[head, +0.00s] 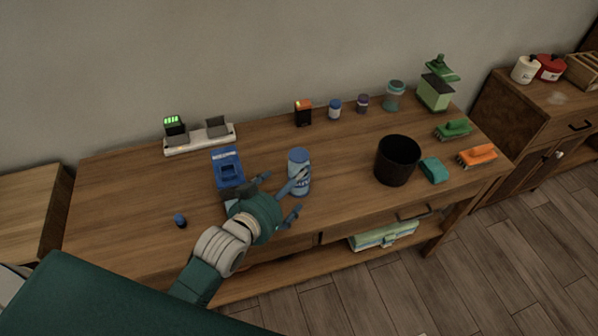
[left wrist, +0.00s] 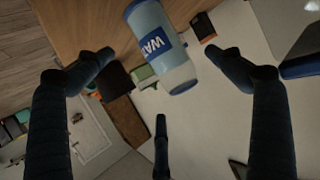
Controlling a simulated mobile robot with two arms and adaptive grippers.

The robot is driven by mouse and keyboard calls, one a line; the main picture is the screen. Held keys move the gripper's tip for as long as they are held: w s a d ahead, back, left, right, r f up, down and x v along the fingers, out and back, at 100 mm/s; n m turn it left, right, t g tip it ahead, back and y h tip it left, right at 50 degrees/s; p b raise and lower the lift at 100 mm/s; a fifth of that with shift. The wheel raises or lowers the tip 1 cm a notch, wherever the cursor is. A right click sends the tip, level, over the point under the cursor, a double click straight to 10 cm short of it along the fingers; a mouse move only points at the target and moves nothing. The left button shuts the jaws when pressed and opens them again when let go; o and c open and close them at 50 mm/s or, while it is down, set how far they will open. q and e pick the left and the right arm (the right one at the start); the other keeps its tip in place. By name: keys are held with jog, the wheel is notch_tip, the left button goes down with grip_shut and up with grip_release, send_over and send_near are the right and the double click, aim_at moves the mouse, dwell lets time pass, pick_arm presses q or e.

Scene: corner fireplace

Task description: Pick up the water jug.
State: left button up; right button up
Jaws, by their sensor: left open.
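The water jug (head: 299,176) is a light blue cylinder with a darker blue label, standing upright near the front of the wooden table. It also shows in the left wrist view (left wrist: 150,22), where the label reads "WAT" and the rest of the word is cut off. My left gripper (head: 284,194) is open right beside the jug, at its left and front. One finger overlaps the jug in the head view; I cannot tell if it touches. In the left wrist view the jug is beyond the spread fingers (left wrist: 160,85). My right gripper is not in view.
A blue device (head: 228,165) stands close left of my gripper, with a small dark blue item (head: 180,220) nearer the edge. A black bin (head: 397,161), teal block (head: 433,170) and brushes (head: 477,156) are right. Small containers line the back. The table (head: 120,190) is bare at left.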

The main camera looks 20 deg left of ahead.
pick_arm(q)
jog(key=shift+w+d+f, duration=0.25)
jog(key=shift+w+f, duration=0.75)
jog(key=shift+f, duration=0.1)
jog(key=shift+w+d+f, duration=0.1)
jog(key=shift+w+f, duration=0.1)
jog(key=shift+w, duration=0.5)
jog(key=x, duration=0.3)
jog(key=shift+w+d+f+p, duration=0.1)
jog(key=shift+w+f+p, duration=0.1)
jog(key=shift+w+p, duration=0.15)
jog(key=shift+w+f, duration=0.15)
jog(key=shift+w, duration=0.1)
jog(key=shift+s, duration=0.1)
jog(key=shift+c, duration=0.8)
jog(key=c, duration=1.3)
jog(key=shift+c, duration=1)
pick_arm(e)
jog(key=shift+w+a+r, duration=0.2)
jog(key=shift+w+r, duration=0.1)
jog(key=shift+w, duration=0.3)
